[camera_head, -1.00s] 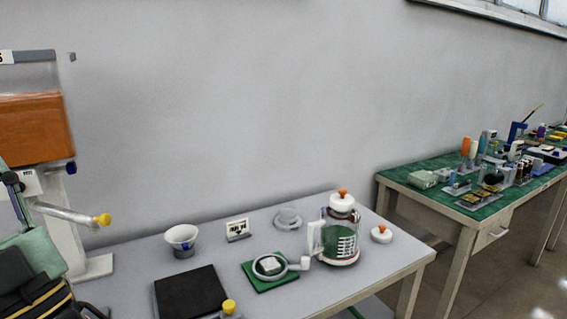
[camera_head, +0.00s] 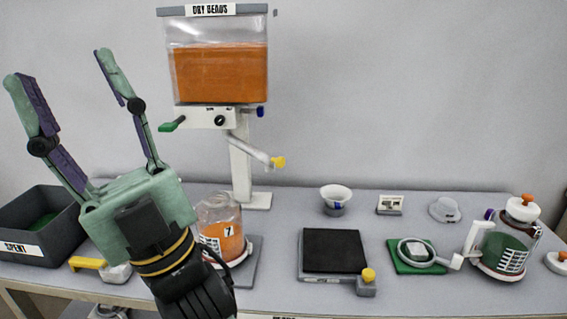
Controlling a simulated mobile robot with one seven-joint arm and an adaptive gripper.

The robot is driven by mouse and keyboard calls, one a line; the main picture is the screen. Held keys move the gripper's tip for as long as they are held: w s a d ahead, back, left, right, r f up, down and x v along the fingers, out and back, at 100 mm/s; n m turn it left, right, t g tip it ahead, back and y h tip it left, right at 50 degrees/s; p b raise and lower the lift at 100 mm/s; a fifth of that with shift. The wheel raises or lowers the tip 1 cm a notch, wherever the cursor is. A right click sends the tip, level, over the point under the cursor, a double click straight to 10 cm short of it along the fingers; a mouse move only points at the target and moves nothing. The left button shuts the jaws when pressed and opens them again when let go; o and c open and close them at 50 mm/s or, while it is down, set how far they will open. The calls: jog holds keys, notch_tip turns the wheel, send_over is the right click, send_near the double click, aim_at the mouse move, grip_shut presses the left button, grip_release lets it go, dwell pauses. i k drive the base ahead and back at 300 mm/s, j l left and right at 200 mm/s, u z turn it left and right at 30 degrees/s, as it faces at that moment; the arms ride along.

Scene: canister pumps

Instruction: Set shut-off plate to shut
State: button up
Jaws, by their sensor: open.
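The dispenser labelled "DRY BEADS" (camera_head: 218,75) is a clear hopper of orange beads on a white stand. A white plate (camera_head: 203,116) with small markings and a dark round hole sits under the hopper. A green handle (camera_head: 172,125) sticks out at its left and a dark blue knob (camera_head: 261,111) at its right. I cannot tell which part is the shut-off plate or how it is set. My gripper (camera_head: 58,70) is open and empty, fingers pointing up, left of the dispenser in the picture and apart from the green handle.
A chute (camera_head: 252,150) with a yellow tip slopes down right from the dispenser. A jar of orange beads (camera_head: 222,235) stands below, partly behind my arm. A dark "SPENT" bin (camera_head: 50,215) is at left. A black pad (camera_head: 334,251), white cup (camera_head: 335,195) and glass jug (camera_head: 505,245) are right.

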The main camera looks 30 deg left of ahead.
aim_at(260, 111)
jog(key=i+l+u, duration=0.2)
jog(key=u, duration=0.3)
jog(key=i+l+u, duration=0.15)
jog(key=l+u, duration=0.15)
jog(key=u, duration=0.15)
jog(key=i+l+u, duration=0.1)
jog(key=l+u, duration=0.2)
jog(key=u, duration=0.2)
